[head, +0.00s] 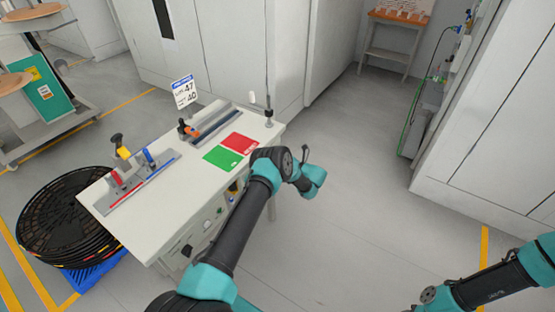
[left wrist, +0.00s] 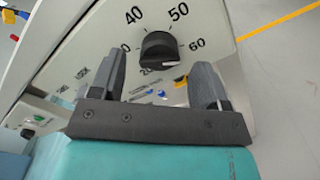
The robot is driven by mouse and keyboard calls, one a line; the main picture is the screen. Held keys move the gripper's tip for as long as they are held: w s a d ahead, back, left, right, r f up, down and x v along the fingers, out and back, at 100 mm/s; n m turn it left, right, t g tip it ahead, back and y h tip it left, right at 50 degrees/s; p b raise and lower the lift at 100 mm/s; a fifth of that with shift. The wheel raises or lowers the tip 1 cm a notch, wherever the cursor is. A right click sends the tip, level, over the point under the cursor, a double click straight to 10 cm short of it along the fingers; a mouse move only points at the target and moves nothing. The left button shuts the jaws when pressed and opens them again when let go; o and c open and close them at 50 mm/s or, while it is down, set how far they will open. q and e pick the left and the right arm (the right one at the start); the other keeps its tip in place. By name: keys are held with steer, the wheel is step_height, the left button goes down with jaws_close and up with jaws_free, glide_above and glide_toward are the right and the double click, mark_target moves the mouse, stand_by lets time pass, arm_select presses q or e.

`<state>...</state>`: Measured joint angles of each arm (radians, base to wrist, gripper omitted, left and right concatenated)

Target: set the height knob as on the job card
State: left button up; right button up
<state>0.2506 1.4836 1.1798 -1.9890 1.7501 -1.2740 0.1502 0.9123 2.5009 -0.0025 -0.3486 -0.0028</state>
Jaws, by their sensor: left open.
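The knob (left wrist: 160,47) is black and sits on a pale panel in the left wrist view. Its dial reads 40, 50 and 60, with another number partly hidden at left. A pale mark shows on the knob's lower edge; its exact setting is unclear. My left gripper (left wrist: 158,82) is open, its fingers below and to either side of the knob, with nothing between them. The job card (head: 185,92) stands behind the table and shows 47 above 40; its small labels are hard to read. My right gripper is out of view.
The white table (head: 150,218) carries clamp rails and green (head: 222,157) and red (head: 240,143) patches. Another black knob (head: 187,250) is on its front. Black reels (head: 65,215) are stacked at left. The floor right of the table is clear.

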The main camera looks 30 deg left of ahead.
arm_select(q)
steer(key=shift+a, duration=1.3)
steer(key=shift+c, duration=0.4)
steer(key=c, duration=0.8)
